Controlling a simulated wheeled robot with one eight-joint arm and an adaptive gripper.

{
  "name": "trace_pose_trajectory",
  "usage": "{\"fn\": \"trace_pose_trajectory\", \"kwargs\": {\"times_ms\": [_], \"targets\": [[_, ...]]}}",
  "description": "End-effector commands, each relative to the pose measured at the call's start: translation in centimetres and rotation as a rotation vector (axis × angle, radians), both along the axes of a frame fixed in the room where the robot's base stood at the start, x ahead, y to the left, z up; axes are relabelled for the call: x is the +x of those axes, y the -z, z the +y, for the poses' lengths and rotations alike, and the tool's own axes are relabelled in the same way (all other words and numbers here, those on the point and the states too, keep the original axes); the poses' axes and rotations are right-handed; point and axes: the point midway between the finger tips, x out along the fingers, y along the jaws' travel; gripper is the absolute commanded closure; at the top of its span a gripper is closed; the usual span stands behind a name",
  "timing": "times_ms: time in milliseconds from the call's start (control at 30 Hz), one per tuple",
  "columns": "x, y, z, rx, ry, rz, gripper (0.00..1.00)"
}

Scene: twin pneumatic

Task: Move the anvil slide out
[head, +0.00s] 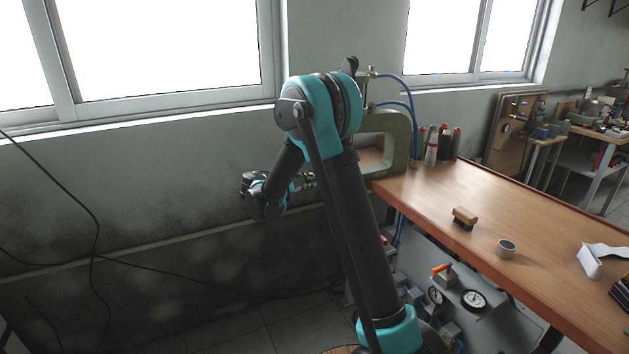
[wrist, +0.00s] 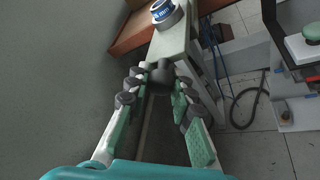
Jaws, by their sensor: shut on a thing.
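My gripper (wrist: 160,85) is shut on the knob, one finger on each side. In the head view, the green C-shaped press frame (head: 401,130) stands at the table's left end, partly behind my arm. My gripper (head: 305,182) shows small at its left side. The slide is hidden there by my arm.
Blue hoses (head: 413,105) run from the press. Gauges (head: 473,300) sit below the table edge. The wall (head: 150,180) is close behind my arm; free room lies left of the table.

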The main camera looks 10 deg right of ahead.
Motion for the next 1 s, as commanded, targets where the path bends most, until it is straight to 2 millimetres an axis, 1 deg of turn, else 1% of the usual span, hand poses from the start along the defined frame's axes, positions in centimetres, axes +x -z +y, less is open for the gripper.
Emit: {"fn": "trace_pose_trajectory", "kwargs": {"times_ms": [33,100,200,300,400,467,733,767,900,933,1000], "targets": [[-0.4,0.0,1.7,0.0,-0.009,0.0,1.0],[-1.0,0.0,3.7,-0.001,-0.009,0.0,1.0],[-1.8,0.0,6.2,0.0,-0.007,0.0,1.0],[-2.4,0.0,8.0,0.0,-0.006,-0.001,1.0],[-2.8,0.0,9.0,0.0,-0.005,-0.001,1.0],[-2.9,-0.1,9.2,-0.001,-0.004,-0.001,1.0],[-2.9,-0.1,9.3,-0.001,-0.003,-0.001,1.0],[-2.9,-0.1,9.3,-0.001,-0.003,-0.001,0.77],[-2.9,0.0,9.2,-0.001,-0.002,0.0,0.59],[-2.9,0.0,9.2,-0.001,-0.002,0.0,0.56],[-2.9,0.0,9.2,-0.001,-0.002,0.0,0.56]]}}
